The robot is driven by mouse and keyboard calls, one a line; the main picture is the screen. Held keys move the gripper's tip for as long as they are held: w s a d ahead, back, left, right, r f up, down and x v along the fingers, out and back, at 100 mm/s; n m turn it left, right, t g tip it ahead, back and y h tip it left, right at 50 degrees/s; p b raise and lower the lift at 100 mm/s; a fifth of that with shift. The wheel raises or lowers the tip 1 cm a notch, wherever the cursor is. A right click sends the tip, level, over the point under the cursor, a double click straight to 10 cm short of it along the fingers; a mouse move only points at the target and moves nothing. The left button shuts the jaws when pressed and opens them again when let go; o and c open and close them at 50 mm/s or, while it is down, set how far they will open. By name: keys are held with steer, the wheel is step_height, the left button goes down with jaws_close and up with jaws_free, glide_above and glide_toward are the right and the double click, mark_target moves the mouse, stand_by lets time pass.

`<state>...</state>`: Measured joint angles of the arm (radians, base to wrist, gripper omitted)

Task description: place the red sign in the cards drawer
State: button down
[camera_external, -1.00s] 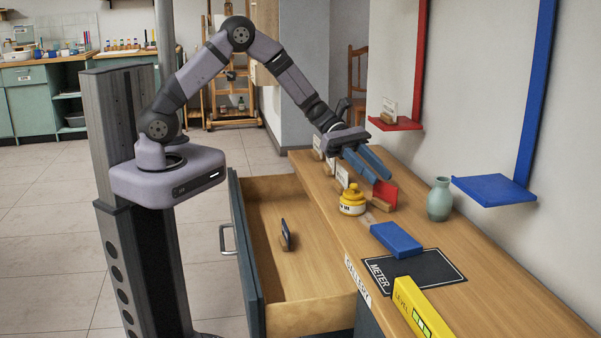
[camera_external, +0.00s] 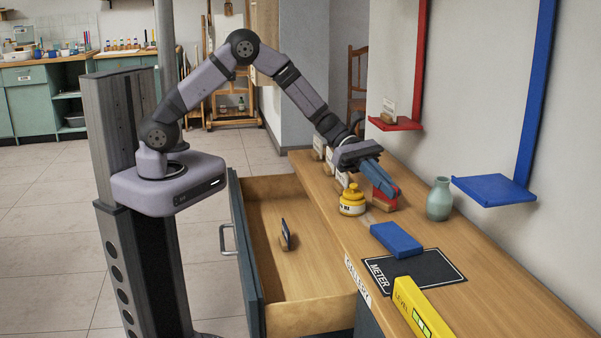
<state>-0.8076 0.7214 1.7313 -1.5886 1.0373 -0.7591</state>
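The red sign (camera_external: 383,197) stands on a small wooden foot on the counter, behind the yellow pot. My gripper (camera_external: 384,180) is down at the red sign, its blue fingers overlapping the sign's upper part. The fingers hide much of the sign, and I cannot tell whether they are closed on it. The open drawer (camera_external: 310,312) below the counter's left edge holds one small dark blue sign (camera_external: 286,233) on a wooden foot. I cannot read a cards label on the drawer.
A yellow pot (camera_external: 352,201), a blue block (camera_external: 396,240), a black METER mat (camera_external: 430,275), a yellow level (camera_external: 420,310) and a green vase (camera_external: 439,200) are on the counter. White signs (camera_external: 342,177) stand behind the pot. Red (camera_external: 397,124) and blue (camera_external: 494,189) shelves project from the wall.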

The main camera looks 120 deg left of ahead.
steer(key=shift+r, duration=0.1)
step_height(320, 180, up, 10)
steer(key=shift+f, duration=0.1)
stand_by(0.7)
steer(key=s+d+f+m+g+h+p, duration=0.2)
steer(key=s+d+m+h+p, duration=0.15)
steer(key=d+p, duration=0.55)
steer(key=s+d+f+m+g+h+b, duration=0.2)
steer(key=s+d+f+b, duration=0.7)
steer(key=s+d+f, duration=0.4)
step_height(320, 180, up, 6)
steer(key=d+p, duration=0.1)
steer(key=p, duration=1.1)
steer(key=shift+p, duration=0.35)
steer(key=shift+w, duration=0.1)
